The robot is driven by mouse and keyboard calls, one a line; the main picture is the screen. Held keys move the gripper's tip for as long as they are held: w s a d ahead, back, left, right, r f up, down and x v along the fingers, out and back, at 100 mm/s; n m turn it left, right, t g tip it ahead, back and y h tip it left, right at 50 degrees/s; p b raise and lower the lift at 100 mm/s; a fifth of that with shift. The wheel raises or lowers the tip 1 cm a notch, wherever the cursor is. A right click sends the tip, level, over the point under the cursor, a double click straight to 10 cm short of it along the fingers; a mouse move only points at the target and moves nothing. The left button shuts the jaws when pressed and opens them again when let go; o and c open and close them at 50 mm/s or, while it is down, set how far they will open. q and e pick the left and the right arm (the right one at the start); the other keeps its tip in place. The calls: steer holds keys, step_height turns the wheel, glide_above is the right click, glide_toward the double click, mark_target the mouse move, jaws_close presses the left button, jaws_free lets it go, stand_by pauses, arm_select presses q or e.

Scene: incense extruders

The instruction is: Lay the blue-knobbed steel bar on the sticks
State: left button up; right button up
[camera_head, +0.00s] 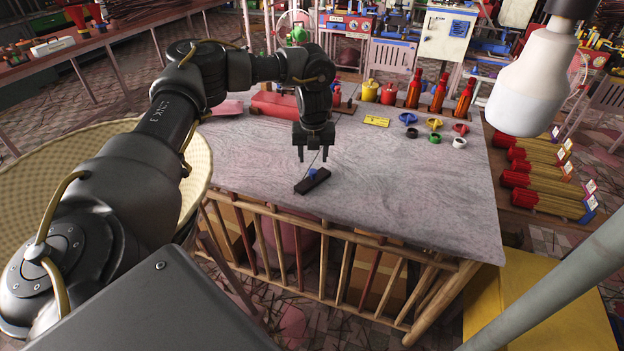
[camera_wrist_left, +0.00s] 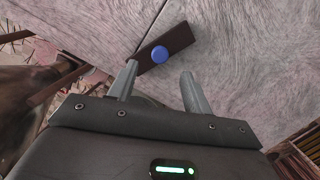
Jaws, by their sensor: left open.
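The blue-knobbed bar (camera_head: 318,183) is a short dark bar lying flat on the grey tabletop near its front edge. Its blue knob (camera_head: 311,173) points up. My left gripper (camera_head: 313,159) is open and empty, pointing down just above the bar. In the left wrist view, the bar (camera_wrist_left: 178,40) lies tilted beyond the fingertips of my left gripper (camera_wrist_left: 159,70), with the round knob (camera_wrist_left: 160,54) between and ahead of them. Bundles of thin tan sticks with red ends (camera_head: 548,191) lie at the right, beyond the table. My right gripper is not in view.
The grey table (camera_head: 410,190) is mostly clear at front and right. Small coloured rings (camera_head: 434,124), a yellow tag (camera_head: 376,121), red bottles (camera_head: 438,95) and pots (camera_head: 370,90) stand toward its back. A white bulb-shaped object (camera_head: 533,82) hangs at upper right.

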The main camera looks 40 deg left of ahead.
mark_target(313, 171)
arm_select(q)
steer(key=shift+w+f, duration=0.15)
steer(key=shift+f, duration=0.65)
steer(key=f, duration=0.1)
steer(key=f+p, duration=0.1)
steer(key=f, duration=0.1)
steer(key=f+p, duration=0.1)
steer(key=shift+w+a+f, duration=0.2)
steer(key=shift+a, duration=0.15)
steer(key=shift+f, duration=0.2)
jaws_close()
steer(key=shift+r, duration=0.1)
